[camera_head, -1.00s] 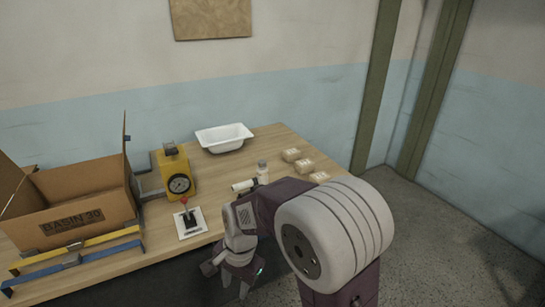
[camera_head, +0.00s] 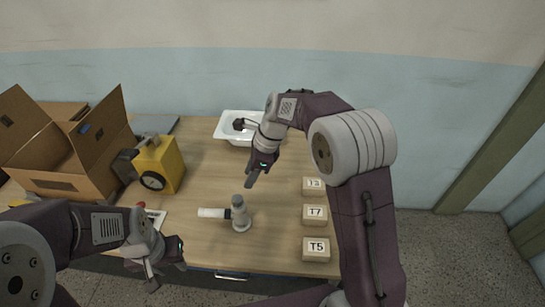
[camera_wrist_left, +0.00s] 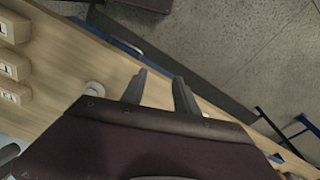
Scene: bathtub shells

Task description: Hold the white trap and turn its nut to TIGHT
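The white trap (camera_head: 213,213) lies on the wooden table, its white pipe pointing left. A grey upright part (camera_head: 239,206), possibly with the nut, stands at its right end on a round white base. Any TIGHT mark is too small to read. My left gripper (camera_head: 163,277) is open and empty at the table's front edge, left of and nearer than the trap. Its two spread fingers show in the left wrist view (camera_wrist_left: 160,85). My right gripper (camera_head: 251,184) points down above the table just behind the trap, apart from it; its finger gap is unclear.
A white basin (camera_head: 228,131) stands at the back. A yellow gauge box (camera_head: 168,160) and an open cardboard box (camera_head: 60,165) are at left. Blocks marked T7 (camera_head: 315,213) and T5 (camera_head: 316,247) line the right side, with another behind.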

